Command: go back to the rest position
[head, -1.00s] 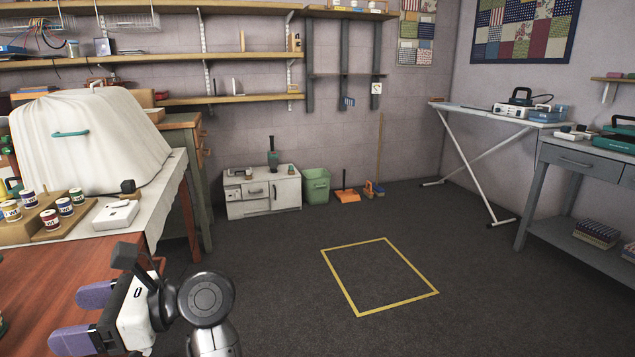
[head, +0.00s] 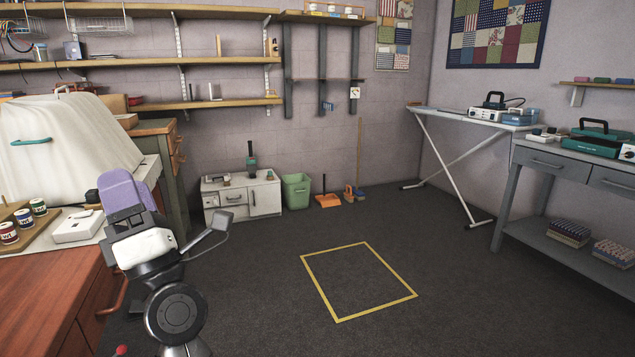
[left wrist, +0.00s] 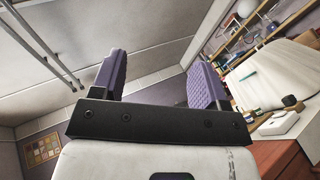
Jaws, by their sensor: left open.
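My left gripper (head: 120,190) is raised beside the wooden cabinet at the left of the head view, pointing upward. In the left wrist view its two purple fingers (left wrist: 155,85) stand wide apart with nothing between them. My right gripper is in neither view. A yellow square outline (head: 358,281) is marked on the bare dark floor in front of me.
A grey table (head: 590,178) and an ironing board (head: 465,117) stand at the right. The middle floor is clear.

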